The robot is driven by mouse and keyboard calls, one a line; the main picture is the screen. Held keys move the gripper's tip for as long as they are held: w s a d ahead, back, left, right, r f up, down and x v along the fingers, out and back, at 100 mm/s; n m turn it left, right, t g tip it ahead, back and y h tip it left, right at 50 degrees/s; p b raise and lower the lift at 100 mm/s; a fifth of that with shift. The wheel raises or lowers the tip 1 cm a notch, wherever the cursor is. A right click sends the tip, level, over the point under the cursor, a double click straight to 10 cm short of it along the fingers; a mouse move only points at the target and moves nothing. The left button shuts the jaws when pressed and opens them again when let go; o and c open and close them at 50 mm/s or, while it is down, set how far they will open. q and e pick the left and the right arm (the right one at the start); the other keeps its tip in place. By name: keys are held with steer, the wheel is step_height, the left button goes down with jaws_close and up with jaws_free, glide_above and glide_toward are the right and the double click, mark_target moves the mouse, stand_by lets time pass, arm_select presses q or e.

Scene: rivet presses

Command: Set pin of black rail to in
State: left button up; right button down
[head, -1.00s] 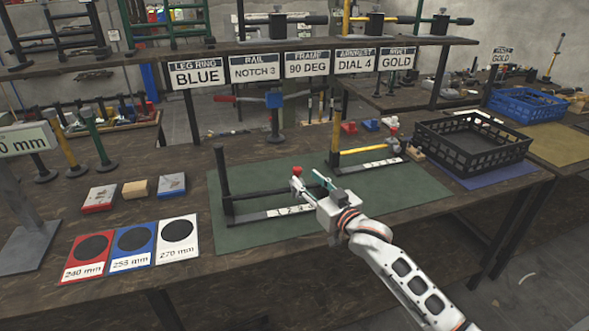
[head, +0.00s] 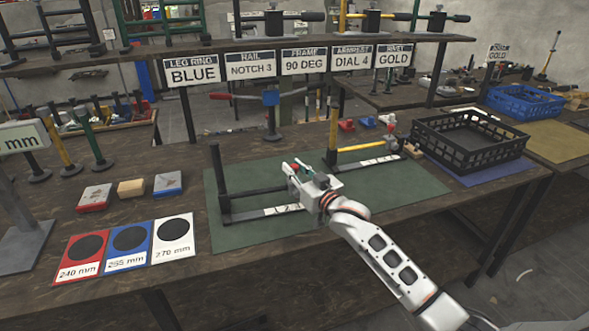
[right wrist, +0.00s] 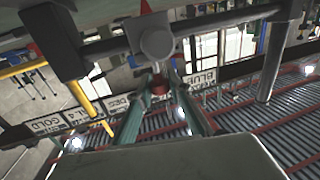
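The black rail (head: 252,193) lies on the green mat (head: 240,238), with a black upright post at its left end and a pale numbered strip in front. My right gripper (head: 293,166) is at the rail's right end. In the right wrist view a grey block (right wrist: 158,40) sits on the dark bar, and a red knob (right wrist: 158,87), apparently the pin, shows below it. The fingers of my right gripper (right wrist: 165,80) lie on both sides of the knob, seemingly with a gap; contact is unclear. My left gripper is not in view.
A rail with a yellow rod (head: 360,146) stands behind to the right on the mat. A black crate (head: 470,142) is right of it. Coloured blocks and cards with black discs (head: 131,240) lie left. A sign shelf (head: 250,45) spans the back.

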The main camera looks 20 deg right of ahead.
steer(key=shift+f, duration=1.1)
steer(key=c, duration=1.8)
jaws_free()
steer(key=shift+s, duration=0.1)
steer(key=v, duration=1.2)
steer(key=shift+r, duration=0.15)
